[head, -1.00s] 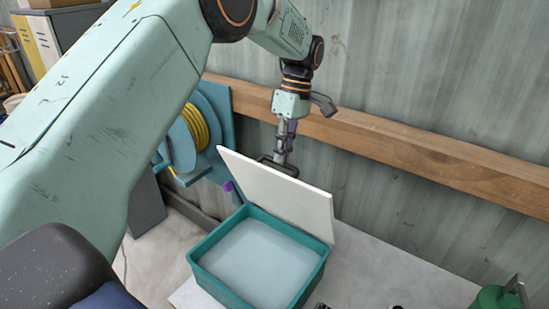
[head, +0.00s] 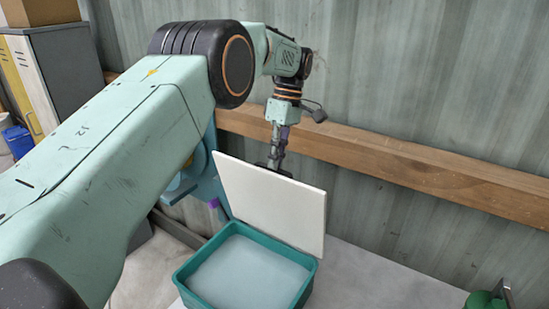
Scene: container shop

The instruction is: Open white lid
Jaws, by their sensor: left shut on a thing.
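The white lid (head: 272,203) stands raised, close to upright, along the back edge of a teal box (head: 183,272). The box is open at the top, and its inside shows a pale, flat grey-blue surface. My left gripper (head: 276,168) is behind the lid at its upper edge, pointing down. It is shut on the lid; its fingertips are partly hidden by the lid. My right gripper is not in view.
The box stands on a light grey table top (head: 385,277) with free room to its right. A wooden beam (head: 415,170) runs along the corrugated wall close behind the gripper. A green object (head: 487,299) stands at the lower right. A cabinet (head: 45,65) is at the far left.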

